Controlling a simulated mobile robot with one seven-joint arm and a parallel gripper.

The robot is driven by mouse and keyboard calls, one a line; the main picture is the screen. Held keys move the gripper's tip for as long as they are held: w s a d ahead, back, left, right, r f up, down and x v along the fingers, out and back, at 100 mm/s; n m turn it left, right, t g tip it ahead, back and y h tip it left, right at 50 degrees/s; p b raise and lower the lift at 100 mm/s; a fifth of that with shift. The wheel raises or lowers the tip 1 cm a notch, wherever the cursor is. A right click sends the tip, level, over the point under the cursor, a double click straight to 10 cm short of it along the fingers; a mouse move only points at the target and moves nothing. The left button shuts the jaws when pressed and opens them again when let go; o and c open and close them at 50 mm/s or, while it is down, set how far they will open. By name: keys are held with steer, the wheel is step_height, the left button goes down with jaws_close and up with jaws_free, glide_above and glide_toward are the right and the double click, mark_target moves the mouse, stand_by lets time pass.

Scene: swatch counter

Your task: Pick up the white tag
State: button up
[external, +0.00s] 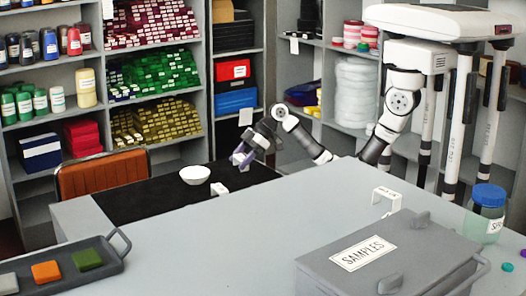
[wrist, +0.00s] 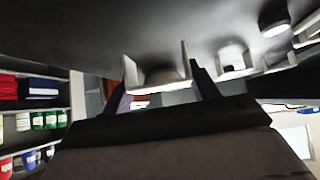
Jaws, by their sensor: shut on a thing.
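My gripper (external: 241,157) is above the black mat (external: 150,195), right of the white bowl (external: 195,174). In the wrist view my gripper (wrist: 158,70) is shut on a white piece (wrist: 160,87) that spans between its fingers. The external view shows only a pale patch at the fingertips, so I cannot tell for sure whether the piece is the white tag. A small white thing (external: 218,189) lies on the mat below and left of the gripper, apart from it.
An orange chair (external: 102,174) stands behind the mat, before shelves of swatches. The counter's middle is clear.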

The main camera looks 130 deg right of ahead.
mark_target(241, 157)
step_height(241, 157, up, 18)
steer(key=w+a+r+n+g+y, duration=0.1)
steer(key=w+a+r+n+y, duration=0.2)
steer(key=a, duration=0.5)
steer(key=w+a+r+n+y+b, duration=0.1)
steer(key=w+a+r+n+y, duration=0.2)
steer(key=a, duration=0.6)
steer(key=w+a+r+n+g+y, duration=0.1)
steer(key=w+a+r+n, duration=0.3)
steer(key=a, duration=0.4)
steer(key=s+a+r+n+g+y+b, duration=0.1)
steer(key=s+a+r+n+g, duration=0.15)
steer(key=a, duration=0.65)
steer(key=s+a+r+n+g+y, duration=0.15)
steer(key=a+n, duration=0.25)
steer(key=a, duration=0.5)
steer(key=s+a+r+n+g+y+b, duration=0.1)
steer(key=s+a+r+n+g, duration=0.2)
steer(key=a, duration=0.5)
steer(key=shift+n, duration=0.25)
steer(key=f, duration=0.6)
steer(key=f+p, duration=0.1)
steer(key=f, duration=1.2)
steer(key=shift+w+a+f+p, duration=0.25)
steer(key=shift+f+p, duration=0.15)
steer(key=shift+f, duration=0.1)
